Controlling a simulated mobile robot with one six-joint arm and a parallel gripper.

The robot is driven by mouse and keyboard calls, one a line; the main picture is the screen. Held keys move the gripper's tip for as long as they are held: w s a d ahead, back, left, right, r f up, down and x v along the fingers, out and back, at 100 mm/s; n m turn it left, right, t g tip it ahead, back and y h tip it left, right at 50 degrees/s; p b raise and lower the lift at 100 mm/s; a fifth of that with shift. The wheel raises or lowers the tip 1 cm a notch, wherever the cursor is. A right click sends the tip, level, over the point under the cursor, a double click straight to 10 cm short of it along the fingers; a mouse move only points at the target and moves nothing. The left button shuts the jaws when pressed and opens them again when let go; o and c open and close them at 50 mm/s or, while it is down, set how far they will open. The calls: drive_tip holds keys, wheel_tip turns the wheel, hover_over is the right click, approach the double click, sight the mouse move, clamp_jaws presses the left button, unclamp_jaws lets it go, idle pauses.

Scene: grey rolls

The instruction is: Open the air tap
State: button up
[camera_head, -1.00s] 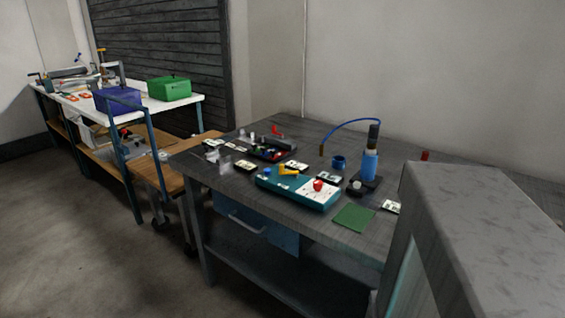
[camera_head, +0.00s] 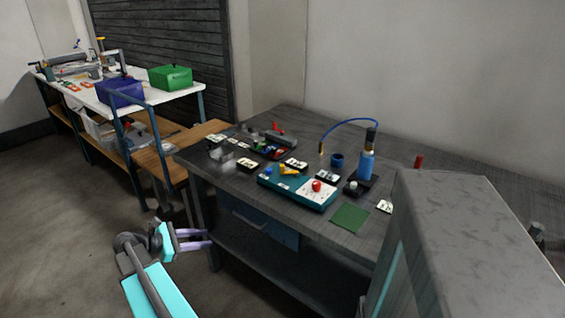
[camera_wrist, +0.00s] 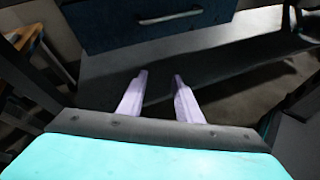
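A teal panel box (camera_head: 318,201) with a pale top lies on the grey workbench (camera_head: 345,250). It carries a red knob (camera_head: 317,186), a yellow handle (camera_head: 289,170) and a small blue knob (camera_head: 268,170). I cannot tell from the pictures which of these is the air tap. My gripper (camera_head: 210,240) has lilac fingers and is at lower left, in front of the bench and below its top, well away from the panel. In the wrist view my gripper (camera_wrist: 159,77) is open and empty, with a gap between the fingers, facing the lower shelf.
A blue bottle-like tool (camera_head: 366,165) with a curved hose stands behind the panel, beside a blue cup (camera_head: 337,160). A green mat (camera_head: 350,217) lies at the front edge. A drawer (camera_wrist: 150,20) hangs under the bench top. A large grey block (camera_head: 460,230) fills the right foreground.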

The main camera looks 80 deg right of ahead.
drive_tip(key=s+d+r+g+p, duration=0.1)
drive_tip(key=s+d+r+g, duration=0.1)
drive_tip(key=s+d+r, duration=0.35)
drive_tip(key=s+d+r+g+p, duration=0.1)
drive_tip(key=s+d+r, duration=0.1)
drive_tip(key=r, duration=0.7)
drive_tip(key=g, duration=0.3)
approach(282, 165)
drive_tip(key=w, duration=0.1)
drive_tip(key=w+a, duration=0.1)
drive_tip(key=w, duration=0.1)
drive_tip(key=shift+w+a+f+m+y, duration=0.15)
drive_tip(key=shift+w+m+y, duration=0.1)
drive_tip(key=shift+m+y, duration=0.15)
drive_tip(key=shift+s, duration=0.15)
drive_tip(key=x, duration=1.3)
drive_tip(key=shift+s+r+p, duration=0.2)
drive_tip(key=shift+s+p, duration=0.05)
drive_tip(key=shift+p, duration=0.05)
clamp_jaws()
